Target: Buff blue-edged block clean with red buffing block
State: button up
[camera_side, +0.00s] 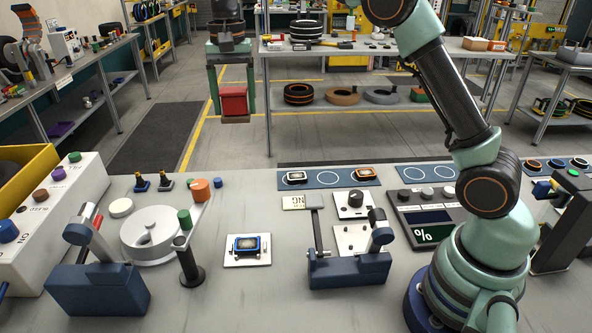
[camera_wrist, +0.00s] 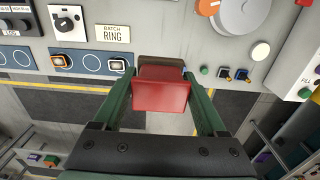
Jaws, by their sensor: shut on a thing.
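The blue-edged block (camera_side: 247,246) lies on a small white plate on the bench in the side view, with a dark top. It does not show in the wrist view. The red buffing block (camera_side: 234,100) is held in my gripper (camera_side: 234,117), high up and beyond the far edge of the bench in the side view. In the wrist view the red block (camera_wrist: 160,96) sits between my gripper's two green fingers (camera_wrist: 160,78), with a brown part at its far end. My gripper is shut on it, well away from the blue-edged block.
Dark blue clamp stations (camera_side: 97,285) and (camera_side: 348,270) flank the white plate. A grey round drum (camera_side: 148,232) with an orange-topped lever stands left. A blue mat (camera_side: 330,180) at the back holds two small blocks. Bare bench lies in front of the plate.

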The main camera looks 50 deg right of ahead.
jog(key=s+a, duration=0.9)
jog(key=a, duration=0.3)
jog(key=shift+d+f, duration=0.15)
jog(key=shift+f, duration=10.65)
jog(key=shift+s+d+f, duration=0.1)
jog(key=shift+d+f, duration=0.05)
jog(key=shift+f, duration=0.1)
jog(key=shift+s+d, duration=1.85)
jog(key=shift+d, duration=0.05)
jog(key=shift+w+a, duration=1.4)
jog(key=shift+a, duration=0.05)
jog(key=shift+w+a+r, duration=0.15)
jog(key=shift+w+a, duration=0.55)
notch_tip(320, 180, up, 8)
